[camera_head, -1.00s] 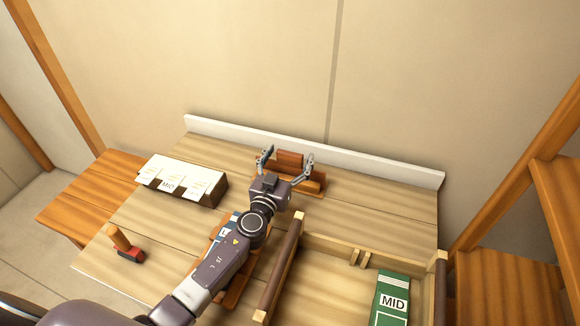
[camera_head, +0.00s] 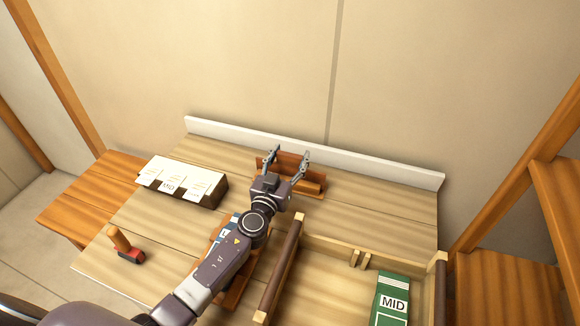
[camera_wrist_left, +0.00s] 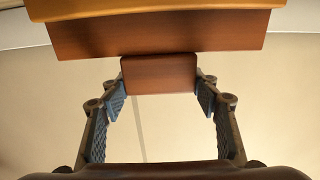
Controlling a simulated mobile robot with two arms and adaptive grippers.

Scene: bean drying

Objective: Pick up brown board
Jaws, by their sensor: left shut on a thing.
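The brown board (camera_head: 287,164) is a small reddish-brown piece at the back of the table, at a brown wooden holder (camera_head: 314,187). My left gripper (camera_head: 289,153) reaches it from the front, and its two fingers are shut on the board's sides. In the left wrist view the board (camera_wrist_left: 158,75) sits between the fingertips, in front of a wider brown piece (camera_wrist_left: 215,36) with an orange-yellow edge. I cannot tell whether the board is clear of the holder. My right gripper is not in view.
A white-topped box with cards (camera_head: 183,178) stands on the left. A stamp-like tool with a wooden handle (camera_head: 120,240) is at front left. A wooden tray (camera_head: 330,262) holds a green MID box (camera_head: 390,298). A white ledge (camera_head: 385,172) runs along the back.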

